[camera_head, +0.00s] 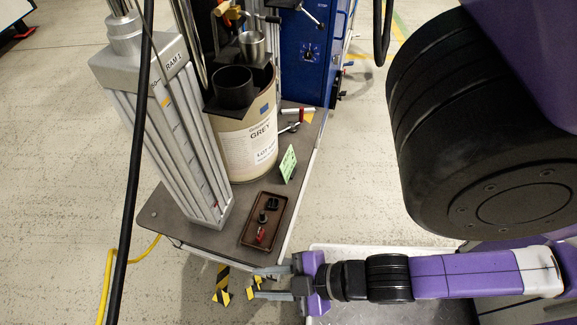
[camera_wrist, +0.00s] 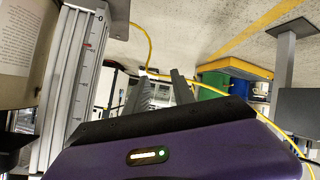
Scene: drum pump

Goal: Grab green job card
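The green job card (camera_head: 288,163) stands upright and slightly tilted on the platform, just right of the drum labelled GREY (camera_head: 245,140). My gripper (camera_head: 260,282) is at the platform's front edge, below and in front of the card, pointing left. Its two fingers are apart with nothing between them. The fingers also show in the wrist view (camera_wrist: 165,90), spread and empty. The card is not visible in the wrist view.
A brown tray (camera_head: 244,242) with small parts lies between the card and my gripper. The ram column (camera_head: 165,130) stands left of the drum. A blue cabinet (camera_head: 308,60) is behind. A black hose (camera_head: 136,150) hangs at left.

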